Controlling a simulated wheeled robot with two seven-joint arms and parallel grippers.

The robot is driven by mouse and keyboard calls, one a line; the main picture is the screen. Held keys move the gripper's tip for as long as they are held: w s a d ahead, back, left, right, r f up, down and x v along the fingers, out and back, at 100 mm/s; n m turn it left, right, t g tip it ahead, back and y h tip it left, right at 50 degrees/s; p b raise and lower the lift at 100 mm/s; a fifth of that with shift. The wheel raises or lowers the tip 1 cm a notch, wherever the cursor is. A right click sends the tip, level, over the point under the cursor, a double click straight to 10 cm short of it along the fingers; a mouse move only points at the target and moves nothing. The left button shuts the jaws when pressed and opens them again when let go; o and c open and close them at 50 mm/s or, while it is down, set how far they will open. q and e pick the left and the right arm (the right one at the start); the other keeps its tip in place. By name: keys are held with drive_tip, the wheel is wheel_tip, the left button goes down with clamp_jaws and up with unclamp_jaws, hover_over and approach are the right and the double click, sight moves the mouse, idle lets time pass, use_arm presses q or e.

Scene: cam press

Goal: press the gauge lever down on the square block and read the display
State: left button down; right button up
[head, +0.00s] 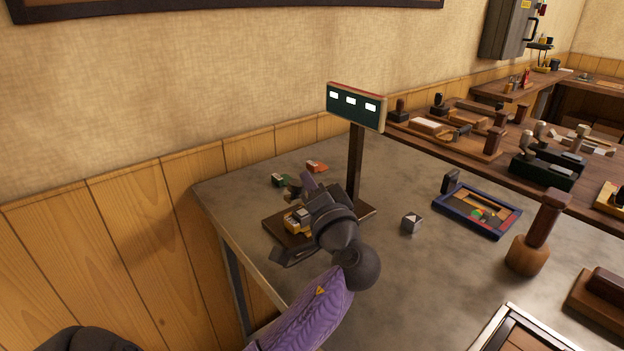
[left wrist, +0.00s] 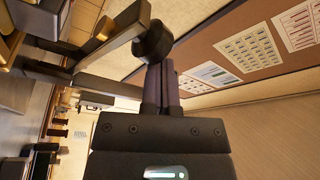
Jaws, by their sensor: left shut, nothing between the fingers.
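The gauge's dark green display (head: 355,105) stands on a brown post (head: 355,165) and shows three lit white windows; I cannot make out any reading. Its brown base (head: 361,212) is partly hidden behind my left gripper. My left gripper (head: 307,180) is shut and empty, reaching over the base. In the left wrist view its closed fingers (left wrist: 162,85) point at a dark round knob (left wrist: 152,40) on a grey lever arm (left wrist: 110,45). The fingertips are at or very near the knob; I cannot tell whether they touch. Whatever sits under the lever is mostly hidden. My right gripper is not in view.
A small grey-and-white block (head: 411,223) lies right of the base. Green (head: 281,181) and orange (head: 316,167) pieces lie behind it. A blue-framed tray (head: 477,211) and a wooden-handled tool (head: 531,242) stand to the right. A plank wall runs along the left.

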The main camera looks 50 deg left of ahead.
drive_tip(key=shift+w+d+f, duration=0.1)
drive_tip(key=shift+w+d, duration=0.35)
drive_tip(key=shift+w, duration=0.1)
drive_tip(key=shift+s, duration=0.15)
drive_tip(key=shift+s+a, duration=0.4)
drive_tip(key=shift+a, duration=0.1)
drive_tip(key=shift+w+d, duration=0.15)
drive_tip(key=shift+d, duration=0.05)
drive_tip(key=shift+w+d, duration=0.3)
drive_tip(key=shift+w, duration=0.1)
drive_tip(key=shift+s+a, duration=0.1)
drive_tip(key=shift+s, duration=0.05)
